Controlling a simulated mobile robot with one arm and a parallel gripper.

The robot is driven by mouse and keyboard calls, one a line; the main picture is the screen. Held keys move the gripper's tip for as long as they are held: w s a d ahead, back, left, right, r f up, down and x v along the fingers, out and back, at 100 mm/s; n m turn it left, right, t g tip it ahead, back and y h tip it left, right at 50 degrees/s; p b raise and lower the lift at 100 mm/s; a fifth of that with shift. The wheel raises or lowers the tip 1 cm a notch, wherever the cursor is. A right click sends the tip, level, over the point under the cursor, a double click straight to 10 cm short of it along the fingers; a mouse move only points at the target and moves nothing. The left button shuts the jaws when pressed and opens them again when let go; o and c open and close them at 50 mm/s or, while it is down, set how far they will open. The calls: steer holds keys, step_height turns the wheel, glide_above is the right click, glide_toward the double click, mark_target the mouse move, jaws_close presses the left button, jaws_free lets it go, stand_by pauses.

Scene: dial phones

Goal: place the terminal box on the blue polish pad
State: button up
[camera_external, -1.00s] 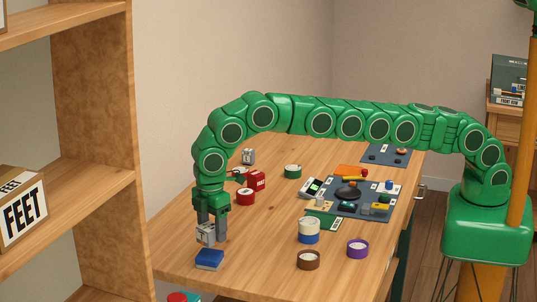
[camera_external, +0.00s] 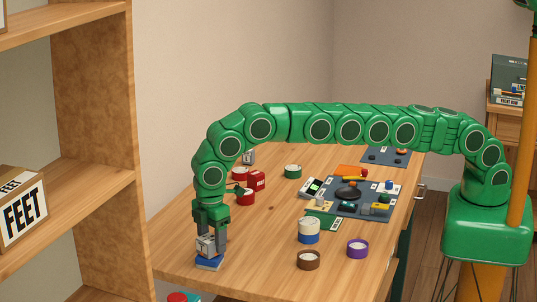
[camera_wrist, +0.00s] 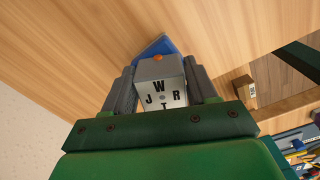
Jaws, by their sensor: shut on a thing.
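The terminal box (camera_external: 206,245) is a small grey-white block held between the fingers of my gripper (camera_external: 209,240). In the wrist view the box (camera_wrist: 160,85) shows black letters J, W, R, T and an orange spot on its far edge. My gripper (camera_wrist: 162,92) is shut on it, with a grey finger on each side. The blue polish pad (camera_external: 209,264) lies on the table directly below the box. In the wrist view the pad (camera_wrist: 155,46) shows behind the box. The box appears at or just above the pad's top; I cannot tell whether they touch.
The wooden table (camera_external: 180,225) is clear around the pad. A brown ring-shaped tin (camera_external: 308,260), a purple one (camera_external: 357,249) and a white-and-blue jar (camera_external: 309,231) stand to the right. Red containers (camera_external: 256,180) stand behind my gripper. A dark mat (camera_external: 345,210) holds several small parts.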

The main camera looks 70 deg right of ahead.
mark_target(210, 240)
steer(key=o, duration=1.1)
steer(key=shift+r, duration=3.8)
